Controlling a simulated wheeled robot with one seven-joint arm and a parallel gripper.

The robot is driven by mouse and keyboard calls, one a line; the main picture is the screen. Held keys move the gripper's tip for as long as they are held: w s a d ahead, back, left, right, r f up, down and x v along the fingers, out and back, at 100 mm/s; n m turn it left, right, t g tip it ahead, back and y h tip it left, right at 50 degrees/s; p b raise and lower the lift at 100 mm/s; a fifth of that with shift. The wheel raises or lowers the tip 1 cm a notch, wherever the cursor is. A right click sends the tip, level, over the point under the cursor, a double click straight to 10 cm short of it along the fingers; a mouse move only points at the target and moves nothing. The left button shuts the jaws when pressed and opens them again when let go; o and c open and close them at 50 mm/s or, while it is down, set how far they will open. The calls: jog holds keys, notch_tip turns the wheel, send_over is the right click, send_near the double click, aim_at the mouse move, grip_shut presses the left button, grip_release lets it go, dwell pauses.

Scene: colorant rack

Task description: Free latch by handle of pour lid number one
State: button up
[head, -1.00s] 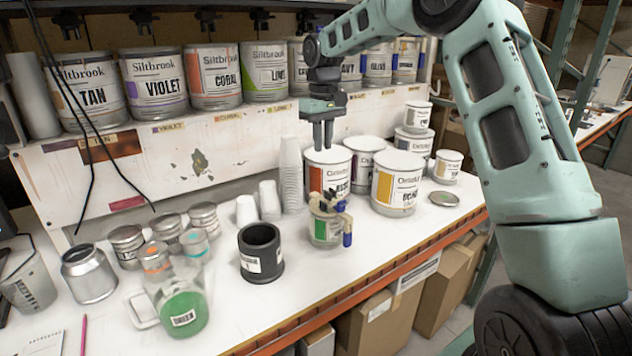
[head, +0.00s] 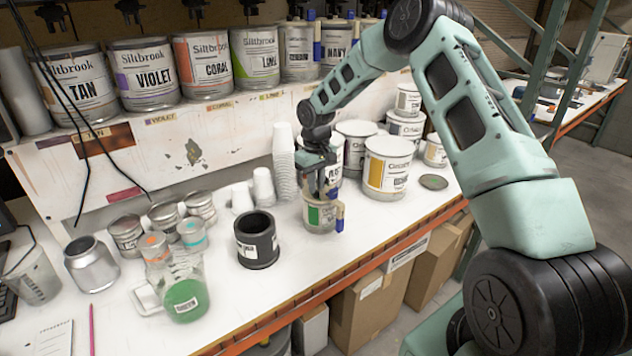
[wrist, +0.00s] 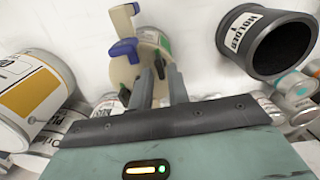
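A small can (head: 318,216) with a green label stands upright on the bench and wears a tan pour lid with a blue handle (head: 340,216). In the wrist view the tan pour lid (wrist: 122,72) and its blue handle (wrist: 122,50) show just beyond my fingers, with small dark green pieces at its edge. My gripper (head: 322,192) points down over this can, close above or at the lid. In the wrist view my gripper (wrist: 159,72) has a narrow gap between its fingers. A dark green piece shows near the fingertips; contact cannot be told. My wrist hides part of the lid in the head view.
A black holder (head: 257,240) stands left of the can. White cups (head: 284,158) and large cans, one with a yellow label (head: 388,168), stand close behind and right.

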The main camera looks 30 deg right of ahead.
jog(key=shift+f, duration=0.7)
grip_shut()
